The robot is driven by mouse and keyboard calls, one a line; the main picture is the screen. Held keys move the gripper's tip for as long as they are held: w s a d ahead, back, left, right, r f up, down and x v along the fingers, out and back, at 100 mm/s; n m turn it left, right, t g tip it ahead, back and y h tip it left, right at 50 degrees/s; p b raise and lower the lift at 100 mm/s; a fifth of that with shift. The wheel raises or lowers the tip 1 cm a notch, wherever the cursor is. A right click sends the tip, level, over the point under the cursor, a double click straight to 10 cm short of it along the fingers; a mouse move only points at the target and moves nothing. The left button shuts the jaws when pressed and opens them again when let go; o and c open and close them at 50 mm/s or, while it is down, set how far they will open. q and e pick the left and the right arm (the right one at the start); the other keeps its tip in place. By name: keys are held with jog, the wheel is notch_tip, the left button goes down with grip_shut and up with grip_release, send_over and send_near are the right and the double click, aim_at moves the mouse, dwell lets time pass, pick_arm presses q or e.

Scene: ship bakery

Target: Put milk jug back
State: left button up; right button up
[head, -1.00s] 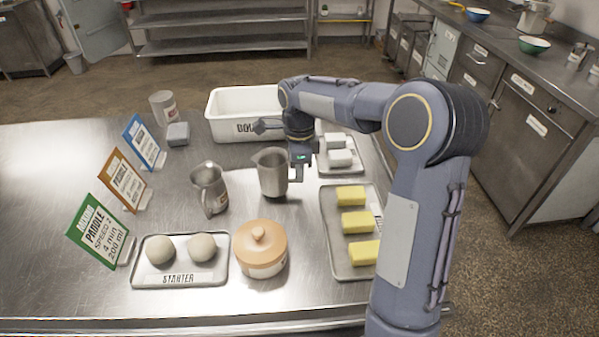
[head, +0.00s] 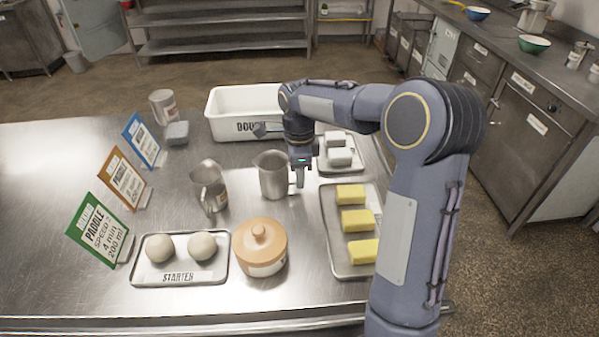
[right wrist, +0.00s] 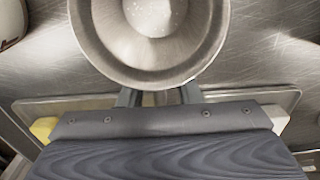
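A plain metal jug (head: 272,176) stands upright on the steel table, its handle side to the right. It also shows from above in the right wrist view (right wrist: 205,45), with something pale at its bottom. A second metal jug (head: 209,186), with a label, stands to its left. I cannot tell by label which is the milk jug. My right gripper (head: 300,183) is low at the right of the plain jug, by its handle. In the right wrist view its fingers (right wrist: 160,97) are apart, close against the jug's side; the handle is mostly hidden. My left gripper is out of view.
A tray of yellow blocks (head: 333,258) and a tray of white blocks (head: 358,170) lie to the right. A white tub (head: 218,123) stands behind, a lidded crock (head: 262,268) in front. A starter tray (head: 140,278) and upright cards (head: 100,232) are left.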

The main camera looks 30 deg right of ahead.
notch_tip(320, 180, up, 12)
jog(key=shift+f, duration=0.25)
jog(key=shift+r, duration=0.35)
jog(key=shift+s+r, duration=0.1)
jog(key=shift+s, duration=0.1)
jog(key=s+a+n+t+y, duration=0.2)
jog(key=s+a+n+t, duration=0.15)
jog(key=s+n, duration=0.9)
jog(key=s+a+f+n, duration=0.2)
jog(key=s+n, duration=0.1)
jog(key=s, duration=0.1)
jog(key=s+a+f+n+t+y, duration=0.1)
jog(key=s+a+f+n, duration=0.1)
jog(key=s+f+n, duration=0.1)
jog(key=s+a+f+n+t, duration=0.1)
jog(key=s+a+f+n, duration=0.2)
jog(key=s, duration=0.3)
jog(key=shift+y, duration=0.4)
